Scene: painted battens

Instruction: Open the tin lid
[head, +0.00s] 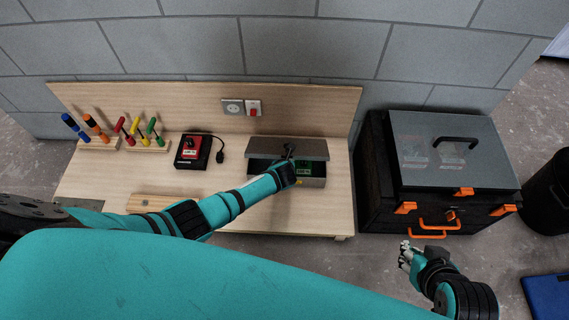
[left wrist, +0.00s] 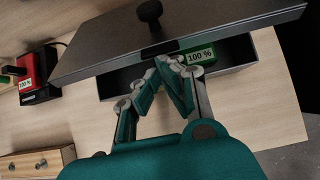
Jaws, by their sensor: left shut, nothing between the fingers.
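The grey tin (head: 313,183) stands on the workbench, and its front wall also shows in the left wrist view (left wrist: 240,58). Its lid (head: 312,148) is tilted up, leaving a dark gap at the front. The lid (left wrist: 105,55) carries a black knob (left wrist: 149,12). A green item marked "100 %" (left wrist: 201,56) shows inside the tin. My left gripper (left wrist: 170,62) is shut and empty at the opening, close to the lid's front edge; contact is unclear. In the head view the left arm partly hides the tin. My right gripper (head: 403,254) looks open and empty, off the bench.
A red and black charger (head: 192,150) and a rack of screwdrivers (head: 146,143) stand left of the tin. A large black toolbox (head: 445,170) with orange latches stands right of the bench.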

